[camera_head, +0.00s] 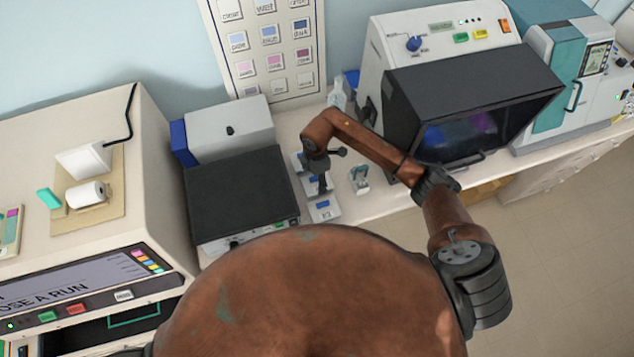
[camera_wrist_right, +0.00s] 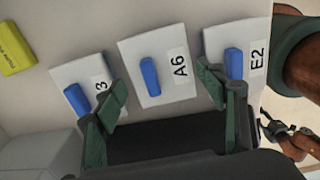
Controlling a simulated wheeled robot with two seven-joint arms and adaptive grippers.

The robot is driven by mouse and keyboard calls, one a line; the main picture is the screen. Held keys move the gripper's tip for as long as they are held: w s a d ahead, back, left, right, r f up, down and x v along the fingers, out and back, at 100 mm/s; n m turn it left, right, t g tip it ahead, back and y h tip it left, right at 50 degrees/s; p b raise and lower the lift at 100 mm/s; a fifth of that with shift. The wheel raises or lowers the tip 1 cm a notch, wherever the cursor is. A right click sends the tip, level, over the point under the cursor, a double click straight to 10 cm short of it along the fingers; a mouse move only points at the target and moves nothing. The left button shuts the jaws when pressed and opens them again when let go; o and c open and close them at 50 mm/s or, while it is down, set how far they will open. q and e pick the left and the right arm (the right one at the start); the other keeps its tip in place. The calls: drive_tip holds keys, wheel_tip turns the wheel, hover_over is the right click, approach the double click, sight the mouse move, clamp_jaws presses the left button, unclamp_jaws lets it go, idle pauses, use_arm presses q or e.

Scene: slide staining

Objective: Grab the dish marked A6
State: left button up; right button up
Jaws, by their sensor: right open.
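The dish marked A6 (camera_wrist_right: 183,88) is a white square with a blue handle, in the middle of the right wrist view. To its left lies a similar dish whose label shows only a 3 (camera_wrist_right: 70,73). To its right lies the dish marked E2 (camera_wrist_right: 212,42), also seen in the head view (camera_head: 328,216). My right gripper (camera_wrist_right: 168,98) is open and empty, its green fingers apart on either side of A6 in the picture, partly covering the neighbouring dishes. In the head view my right gripper (camera_head: 322,186) hangs over the row and hides part of it.
A dark-topped machine (camera_head: 242,195) stands left of the dishes, and a black-hooded cabinet (camera_head: 470,100) stands right. A small clear-and-teal item (camera_head: 359,180) sits close to the dishes. A yellow block (camera_wrist_right: 15,48) shows in the wrist view. The counter is narrow here.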

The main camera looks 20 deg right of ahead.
sight(317, 183)
drive_tip(key=shift+d+f, duration=0.1)
drive_tip(key=shift+f, duration=1.05)
drive_tip(key=shift+c, duration=0.7)
drive_tip(key=c, duration=0.8)
drive_tip(key=shift+r, duration=0.1)
drive_tip(key=shift+c, duration=0.2)
